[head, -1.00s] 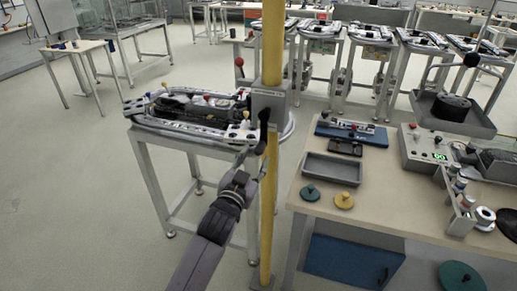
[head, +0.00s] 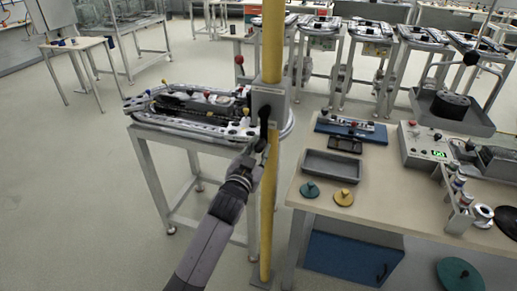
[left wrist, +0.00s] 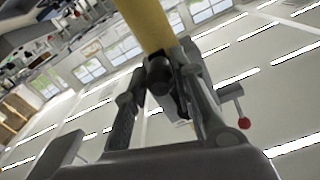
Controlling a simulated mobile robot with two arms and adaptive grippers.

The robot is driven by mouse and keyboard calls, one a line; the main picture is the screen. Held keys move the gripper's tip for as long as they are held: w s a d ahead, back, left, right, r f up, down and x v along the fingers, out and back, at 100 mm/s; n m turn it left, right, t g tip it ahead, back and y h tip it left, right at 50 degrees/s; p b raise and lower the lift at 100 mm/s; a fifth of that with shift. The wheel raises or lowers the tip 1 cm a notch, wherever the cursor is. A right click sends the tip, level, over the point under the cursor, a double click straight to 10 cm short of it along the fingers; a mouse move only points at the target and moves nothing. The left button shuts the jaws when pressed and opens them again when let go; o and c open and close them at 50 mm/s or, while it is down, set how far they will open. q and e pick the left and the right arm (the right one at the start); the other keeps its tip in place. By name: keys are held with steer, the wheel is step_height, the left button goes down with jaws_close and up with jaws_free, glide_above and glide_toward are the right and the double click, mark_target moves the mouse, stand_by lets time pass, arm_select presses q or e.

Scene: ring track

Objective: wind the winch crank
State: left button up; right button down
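The winch (head: 268,101) is a grey box on an upright yellow post (head: 269,200). Its black crank handle (head: 264,116) hangs at the front of the box. My left gripper (head: 261,146) is just below the handle, close to the post. In the left wrist view the black handle end (left wrist: 159,76) shows between the two spread fingers of my left gripper (left wrist: 158,88). The fingers look apart, and I see no clear grip on the handle. The yellow post (left wrist: 145,25) rises behind it. My right gripper is not in view.
A ring-track stand (head: 185,131) is left of the post.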

arm_select(q)
jaws_close()
stand_by(0.5)
